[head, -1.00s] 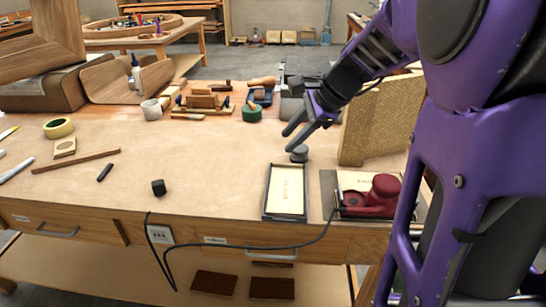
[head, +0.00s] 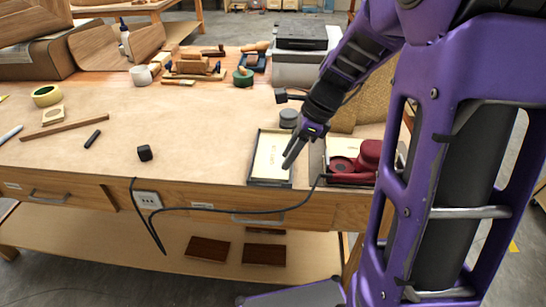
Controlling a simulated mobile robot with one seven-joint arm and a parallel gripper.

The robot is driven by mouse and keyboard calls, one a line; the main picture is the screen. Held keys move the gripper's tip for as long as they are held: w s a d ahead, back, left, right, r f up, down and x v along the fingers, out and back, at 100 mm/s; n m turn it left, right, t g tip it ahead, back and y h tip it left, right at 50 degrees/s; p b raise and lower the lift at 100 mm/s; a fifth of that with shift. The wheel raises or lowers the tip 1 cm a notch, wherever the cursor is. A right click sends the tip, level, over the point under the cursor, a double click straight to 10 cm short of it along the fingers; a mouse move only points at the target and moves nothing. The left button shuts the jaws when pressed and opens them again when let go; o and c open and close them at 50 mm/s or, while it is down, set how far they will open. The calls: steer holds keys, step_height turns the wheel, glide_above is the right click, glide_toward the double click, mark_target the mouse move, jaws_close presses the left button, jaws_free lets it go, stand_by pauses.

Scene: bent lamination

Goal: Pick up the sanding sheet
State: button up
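A pale cream sheet with small print, which looks like the sanding sheet (head: 268,152), lies in a shallow dark-edged tray (head: 270,184) near the bench's front edge. My gripper (head: 290,160) points down over the tray's right side, and its fingers cover part of that side. The two fingers nearly overlap from this angle, so their opening is unclear. I cannot tell whether the fingertips touch the sheet. The sheet still lies flat in the tray.
A red sander (head: 368,157) with a black cable stands just right of the tray. A round grey container (head: 288,118) is behind it. A black block (head: 144,153) lies to the left. The middle of the workbench (head: 195,135) is clear.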

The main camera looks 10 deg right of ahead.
mark_target(270, 178)
steer(key=shift+x, duration=0.95)
steer(key=shift+w+a+f+b, duration=0.2)
steer(key=shift+a+f, duration=0.3)
steer(key=shift+f, duration=0.25)
steer(key=shift+w+a+f+b, duration=0.1)
steer(key=shift+a+f+b, duration=0.1)
steer(key=shift+a+f, duration=0.45)
steer(key=shift+w+a+f+b, duration=0.2)
steer(key=shift+a+f, duration=0.2)
steer(key=shift+f, duration=0.4)
steer(key=shift+s, duration=0.1)
jaws_close()
steer(key=shift+f, duration=0.1)
